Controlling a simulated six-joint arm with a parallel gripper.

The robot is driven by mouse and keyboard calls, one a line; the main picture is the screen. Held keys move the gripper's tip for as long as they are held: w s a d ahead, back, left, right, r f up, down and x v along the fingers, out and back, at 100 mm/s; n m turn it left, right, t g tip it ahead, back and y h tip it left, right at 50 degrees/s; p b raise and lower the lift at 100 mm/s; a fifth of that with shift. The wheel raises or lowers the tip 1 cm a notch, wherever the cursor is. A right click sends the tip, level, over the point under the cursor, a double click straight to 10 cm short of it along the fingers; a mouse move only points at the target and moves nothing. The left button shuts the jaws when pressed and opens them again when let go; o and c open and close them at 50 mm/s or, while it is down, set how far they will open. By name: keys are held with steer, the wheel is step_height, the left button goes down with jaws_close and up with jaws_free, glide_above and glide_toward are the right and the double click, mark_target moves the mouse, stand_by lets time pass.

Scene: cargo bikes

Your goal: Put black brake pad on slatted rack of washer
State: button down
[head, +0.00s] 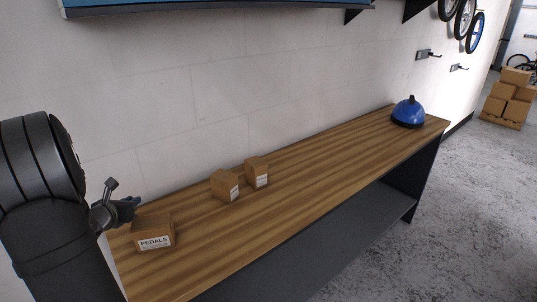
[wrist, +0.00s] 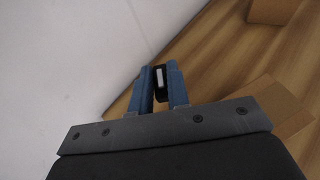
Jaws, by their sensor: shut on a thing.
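My gripper (wrist: 159,84) has two blue fingers, shut on a small black thing with a pale face, the black brake pad (wrist: 160,96), in the wrist view. In the head view my gripper (head: 132,203) is at the left end of the wooden bench, above the bench top and close to the wall, behind the box marked PEDALS. The brake pad cannot be made out in the head view. No washer or slatted rack shows in either view.
The wooden bench (head: 330,150) runs along a white wall. On it stand the PEDALS box (head: 154,234), two small cardboard boxes (head: 225,185) (head: 257,172) and a blue domed thing (head: 408,112) at the far end. The bench between them is clear.

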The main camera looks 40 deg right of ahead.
steer(key=s+d+r+m+g+h, duration=0.1)
steer(key=d+m+g, duration=0.1)
steer(key=d, duration=1.6)
steer(key=s+d+r+m+g+h, duration=0.1)
steer(key=s+d+m+g+h, duration=0.1)
steer(key=d, duration=1.7)
steer(key=s+d, duration=0.9)
steer(key=d, duration=0.6)
steer(key=s+d, duration=1)
steer(key=d, duration=0.5)
glide_above(309, 173)
steer(key=shift+m+g, duration=0.4)
step_height(309, 173, down, 7)
steer(key=shift+d+r, duration=0.1)
steer(key=shift+d, duration=0.05)
steer(key=shift+w+f, duration=0.1)
steer(key=shift+f, duration=2)
